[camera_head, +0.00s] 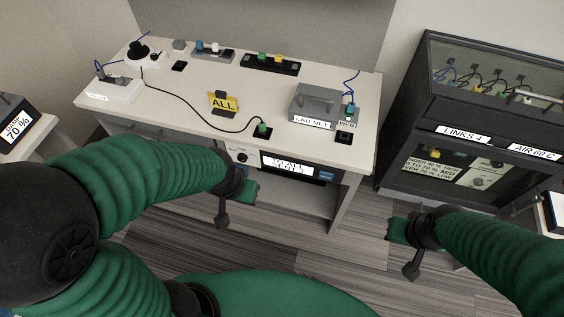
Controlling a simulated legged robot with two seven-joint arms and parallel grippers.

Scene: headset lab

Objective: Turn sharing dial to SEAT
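Several dials show, and I cannot read which one is the sharing dial or where it points. A small round dial (242,157) sits on the panel under the table's front edge, left of a lit display (287,164). A black knob (140,50) stands on a white base at the table's back left. Another knob (479,183) shows on a light panel in the dark cabinet. My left gripper (238,202) is in front of the table, below the under-table dial and apart from it. My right gripper (405,250) is over the floor, right of the table. Both look empty; their finger gaps are unclear.
The white table (200,105) carries a yellow "ALL" sign (223,102), a grey "LAB NET" box (317,103), cables and small coloured plugs. A dark cabinet (470,130) stands at right. A "70 %" display (17,127) is at far left. Floor between table and cabinet is clear.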

